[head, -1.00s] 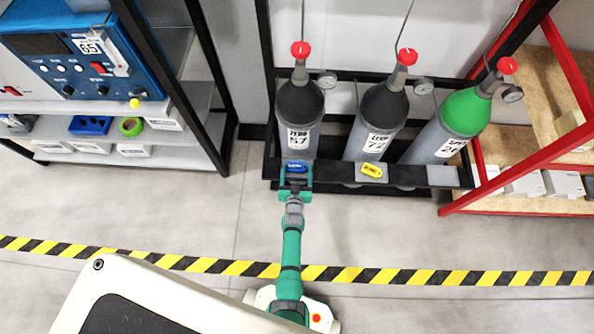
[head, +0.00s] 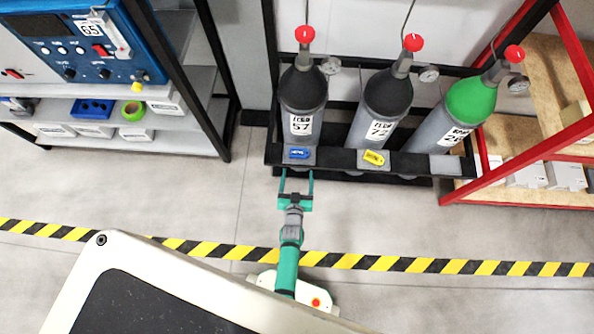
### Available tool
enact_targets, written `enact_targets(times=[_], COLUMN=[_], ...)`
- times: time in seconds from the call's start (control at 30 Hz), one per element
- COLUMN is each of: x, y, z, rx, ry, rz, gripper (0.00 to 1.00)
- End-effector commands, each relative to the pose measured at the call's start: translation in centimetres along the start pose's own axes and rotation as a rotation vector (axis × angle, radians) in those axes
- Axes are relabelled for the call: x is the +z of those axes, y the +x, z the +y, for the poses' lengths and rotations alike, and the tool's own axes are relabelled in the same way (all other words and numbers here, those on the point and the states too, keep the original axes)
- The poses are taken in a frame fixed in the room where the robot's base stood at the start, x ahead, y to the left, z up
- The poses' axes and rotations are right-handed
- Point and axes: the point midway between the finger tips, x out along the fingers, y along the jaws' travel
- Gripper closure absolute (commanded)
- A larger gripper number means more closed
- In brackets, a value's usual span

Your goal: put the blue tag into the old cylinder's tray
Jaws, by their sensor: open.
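The blue tag (head: 298,153) lies on the small grey tray (head: 291,163) at the front of the rack, below the left dark-topped cylinder labelled 57 (head: 303,100). My gripper (head: 296,176) is open and empty, just in front of that tray, its two green fingers apart and clear of the tag. A yellow tag (head: 373,158) lies on the tray below the middle dark-topped cylinder labelled 72 (head: 383,102). The tray (head: 446,166) below the green-topped cylinder (head: 462,112) at right is bare. I cannot tell by sight which cylinder is the old one.
The black rack (head: 408,165) holds the cylinders. A red-framed shelf (head: 497,178) with boxes stands close at the right. A grey shelf (head: 190,132) with a blue analyser (head: 80,45) is at the left. The floor before the rack, with yellow-black tape (head: 345,262), is clear.

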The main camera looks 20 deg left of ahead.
Motion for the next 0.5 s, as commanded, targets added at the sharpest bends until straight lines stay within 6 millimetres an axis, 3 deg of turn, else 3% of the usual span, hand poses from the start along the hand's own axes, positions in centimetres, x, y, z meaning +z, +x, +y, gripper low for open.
enact_targets(times=[0.13,0.37,0.5], x=[0.0,0.0,-0.3], y=[-1.4,-2.1,-4.2], z=[-0.1,-0.1,0.3], rx=[-0.002,-0.001,0.014], ry=[0.000,0.000,0.010], rz=[0.000,0.000,0.002], gripper=[0.26,0.26,0.26])
